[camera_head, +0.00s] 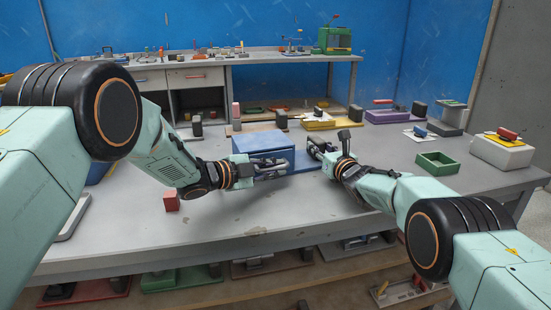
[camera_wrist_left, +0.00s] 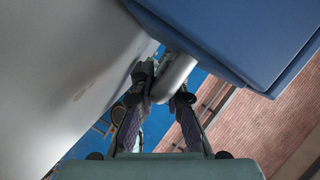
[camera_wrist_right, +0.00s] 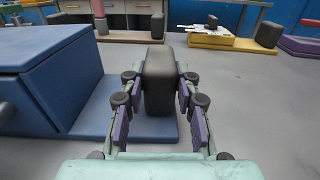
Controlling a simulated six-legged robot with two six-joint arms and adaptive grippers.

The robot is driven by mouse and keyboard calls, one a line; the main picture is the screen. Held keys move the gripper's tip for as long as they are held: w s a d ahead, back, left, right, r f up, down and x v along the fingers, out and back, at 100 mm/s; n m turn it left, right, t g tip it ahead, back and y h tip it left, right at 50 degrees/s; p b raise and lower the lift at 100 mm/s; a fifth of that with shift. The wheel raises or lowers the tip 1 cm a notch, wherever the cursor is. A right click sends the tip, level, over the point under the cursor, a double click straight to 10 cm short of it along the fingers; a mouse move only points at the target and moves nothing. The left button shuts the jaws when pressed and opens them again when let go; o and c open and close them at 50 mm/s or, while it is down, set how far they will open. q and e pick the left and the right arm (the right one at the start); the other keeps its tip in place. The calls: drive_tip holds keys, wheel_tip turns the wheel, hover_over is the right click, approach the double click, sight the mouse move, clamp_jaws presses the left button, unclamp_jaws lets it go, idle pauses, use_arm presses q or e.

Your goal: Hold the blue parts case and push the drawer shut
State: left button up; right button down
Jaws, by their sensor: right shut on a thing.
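The blue parts case (camera_head: 262,140) stands on the bench on a flat blue base plate (camera_head: 303,160); its side also shows in the right wrist view (camera_wrist_right: 50,75). My right gripper (camera_wrist_right: 157,90) is shut on the upright dark grey block (camera_wrist_right: 159,68) on that plate, beside the case. My left gripper (camera_wrist_left: 164,88) is at the near side of the case. Its two fingertips are close to a rounded grey handle (camera_wrist_left: 176,76) below the case's blue face (camera_wrist_left: 235,35). Whether they grip it is unclear. How far the drawer stands out is hard to see.
A small red block (camera_head: 171,200) lies at the left on the bench. A green tray (camera_head: 437,162) and a grey box with a red item (camera_head: 502,150) stand at the right. A yellow-based fixture (camera_head: 318,123) is behind the case. The front of the bench is mostly clear.

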use_arm(q)
drive_tip(key=shift+o, duration=0.9)
drive_tip(key=shift+w+a, duration=0.1)
use_arm(e)
drive_tip(key=shift+a, duration=0.15)
use_arm(q)
drive_tip(key=shift+s+a, duration=0.2)
drive_tip(key=v, duration=1.1)
drive_tip(key=shift+s+a+r, duration=0.1)
drive_tip(key=shift+s+a, duration=0.05)
drive_tip(key=shift+a, duration=0.05)
use_arm(e)
drive_tip(key=c, duration=0.9)
unclamp_jaws()
drive_tip(key=shift+s, duration=0.1)
